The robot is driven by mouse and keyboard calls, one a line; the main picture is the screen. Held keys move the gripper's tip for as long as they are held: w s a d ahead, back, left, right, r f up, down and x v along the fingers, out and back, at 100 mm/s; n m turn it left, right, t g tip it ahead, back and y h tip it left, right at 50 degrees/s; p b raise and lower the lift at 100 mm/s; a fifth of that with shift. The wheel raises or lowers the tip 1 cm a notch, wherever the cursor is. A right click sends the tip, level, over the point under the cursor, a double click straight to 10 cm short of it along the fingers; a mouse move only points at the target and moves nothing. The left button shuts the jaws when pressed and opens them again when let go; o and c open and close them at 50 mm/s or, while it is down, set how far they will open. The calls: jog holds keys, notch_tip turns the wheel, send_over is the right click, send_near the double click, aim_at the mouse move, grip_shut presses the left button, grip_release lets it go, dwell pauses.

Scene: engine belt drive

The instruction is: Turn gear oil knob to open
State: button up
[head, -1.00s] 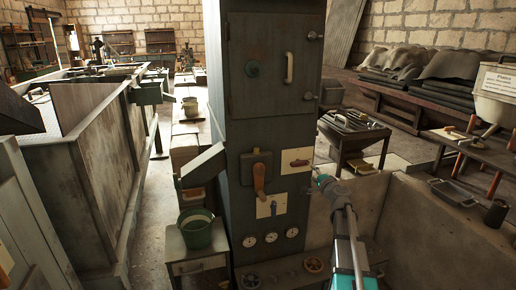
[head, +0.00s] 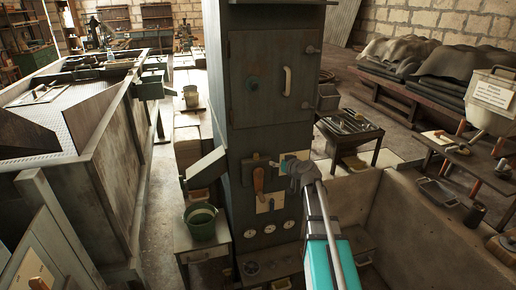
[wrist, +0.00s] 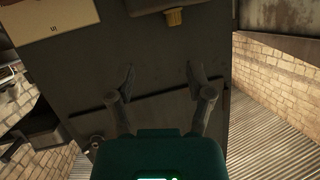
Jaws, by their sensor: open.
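The dark metal cabinet (head: 268,120) stands in the middle of the head view. Another cream plate (head: 301,155) is mostly hidden behind my gripper (head: 286,163). Small round handwheels (head: 252,268) sit low at the cabinet's foot. No label is readable enough to tell which is the gear oil knob. In the wrist view my gripper (wrist: 158,85) is open and empty, its fingers spread before the cabinet face. An orange-brown tip (wrist: 174,16) shows above, between and beyond them.
Three gauges (head: 269,229) sit below the plates. A sloped metal box (head: 207,167) juts from the cabinet's left side. A concrete trough wall (head: 420,225) bounds the right.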

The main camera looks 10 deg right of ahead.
aim_at(257, 157)
jog(key=shift+s+a+r+n+g+p, duration=0.25)
jog(key=shift+a+r+n+g+p, duration=0.15)
jog(key=shift+a+r+n+p, duration=0.65)
jog(key=shift+w+d+f+b, duration=0.1)
jog(key=shift+f+b, duration=0.2)
jog(key=shift+b, duration=0.1)
jog(key=b+x, duration=0.5)
jog(key=x, duration=0.8)
jog(key=shift+w, duration=0.3)
grip_shut()
